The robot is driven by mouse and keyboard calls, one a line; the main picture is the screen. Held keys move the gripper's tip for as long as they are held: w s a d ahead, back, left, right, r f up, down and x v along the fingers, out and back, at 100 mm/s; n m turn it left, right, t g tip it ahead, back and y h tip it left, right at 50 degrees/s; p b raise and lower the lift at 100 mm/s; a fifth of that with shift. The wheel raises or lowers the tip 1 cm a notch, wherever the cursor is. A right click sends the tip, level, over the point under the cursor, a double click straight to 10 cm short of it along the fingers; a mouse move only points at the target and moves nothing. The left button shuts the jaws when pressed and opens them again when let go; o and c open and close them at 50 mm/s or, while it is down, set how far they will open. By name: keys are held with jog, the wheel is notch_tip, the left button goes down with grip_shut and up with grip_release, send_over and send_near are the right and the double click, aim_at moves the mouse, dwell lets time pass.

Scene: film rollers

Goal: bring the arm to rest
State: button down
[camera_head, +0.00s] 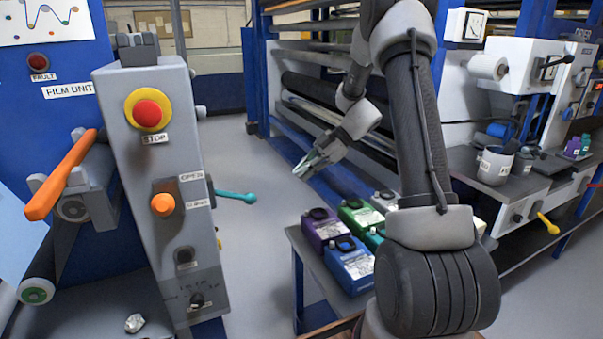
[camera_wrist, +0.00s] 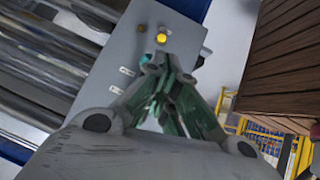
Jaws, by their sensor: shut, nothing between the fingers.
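My gripper (camera_head: 309,164) is in the middle of the head view, at the end of my arm, which reaches up and bends down to the left. It hangs in free air above the floor, behind the table with the coloured containers. In the wrist view my gripper (camera_wrist: 172,80) points toward a grey panel (camera_wrist: 130,50) with a yellow knob (camera_wrist: 161,38). Its fingers are together and hold nothing. The gripper touches nothing that I can see.
Several containers, among them a purple one (camera_head: 323,229) and a blue one (camera_head: 349,266), stand on a table (camera_head: 318,288) below my arm. A grey control post (camera_head: 150,200) with a red stop button (camera_head: 147,113) and a teal lever (camera_head: 236,196) stands left. Rollers (camera_head: 318,92) are behind. Floor between is clear.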

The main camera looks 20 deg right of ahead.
jog(key=s+d+m+g+h, duration=0.3)
jog(key=s+m+h, duration=0.1)
jog(key=s+m, duration=1.05)
jog(key=s+a+r+m+t+h, duration=0.1)
jog(key=s+r+m+t+h, duration=0.3)
jog(key=s+r, duration=1.1)
jog(key=shift+s+t+h, duration=0.8)
jog(key=shift+s+h, duration=0.1)
jog(key=shift+a+m, duration=0.2)
jog(key=shift+m, duration=0.05)
